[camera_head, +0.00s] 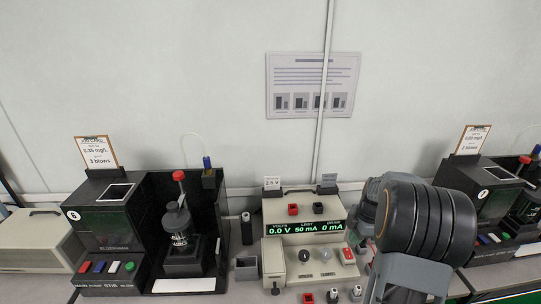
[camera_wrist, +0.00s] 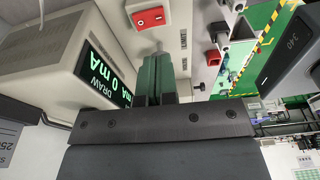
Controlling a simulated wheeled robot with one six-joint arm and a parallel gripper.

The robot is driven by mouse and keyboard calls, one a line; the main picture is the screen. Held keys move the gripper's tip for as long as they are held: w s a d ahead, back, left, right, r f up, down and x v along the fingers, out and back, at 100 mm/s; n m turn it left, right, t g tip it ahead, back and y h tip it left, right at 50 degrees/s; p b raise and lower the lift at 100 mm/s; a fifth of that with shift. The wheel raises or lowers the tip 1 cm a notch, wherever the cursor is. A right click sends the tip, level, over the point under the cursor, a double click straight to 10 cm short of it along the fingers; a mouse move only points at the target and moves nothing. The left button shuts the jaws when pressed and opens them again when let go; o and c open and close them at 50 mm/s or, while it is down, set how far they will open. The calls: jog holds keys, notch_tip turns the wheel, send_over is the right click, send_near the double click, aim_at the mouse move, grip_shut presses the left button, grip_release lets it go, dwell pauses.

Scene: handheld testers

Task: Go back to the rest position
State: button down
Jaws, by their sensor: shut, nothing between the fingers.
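In the head view my arm stands at the right and covers part of the power supply (camera_head: 285,222), so the fingertips cannot be made out there. The supply's green display reads 0.0 V, 50 mA and 0 mA. Its red rocker switch (camera_wrist: 151,17) shows just beyond the fingers in the wrist view.
A black tester (camera_head: 105,224) with a clipboard stands at the left, beside a stand with a red knob (camera_head: 179,176). A similar tester (camera_head: 482,184) stands at the right, behind my arm. Red and grey connectors (camera_head: 332,295) lie in front of the supply.

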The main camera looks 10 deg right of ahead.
jog(key=shift+m, duration=0.9)
jog(key=shift+s+f+m, duration=0.15)
jog(key=shift+m, duration=0.45)
jog(key=shift+s+f+m, duration=0.1)
jog(key=shift+f+m, duration=0.05)
jog(key=shift+m, duration=0.45)
jog(key=s+a+r+m+t, duration=0.1)
jog(key=s+a+r+m, duration=0.3)
jog(key=a, duration=0.3)
jog(key=s+a+r+m+t+h+p, duration=0.1)
jog(key=s+a+r+m, duration=0.3)
jog(key=a, duration=0.3)
jog(key=s+a+r+m+t, duration=0.1)
jog(key=s+a+r+m, duration=0.2)
jog(key=a, duration=0.4)
jog(key=shift+s+r+m+h, duration=0.4)
jog(key=shift+s+m, duration=0.05)
jog(key=shift+m, duration=0.05)
jog(key=shift+a, duration=0.1)
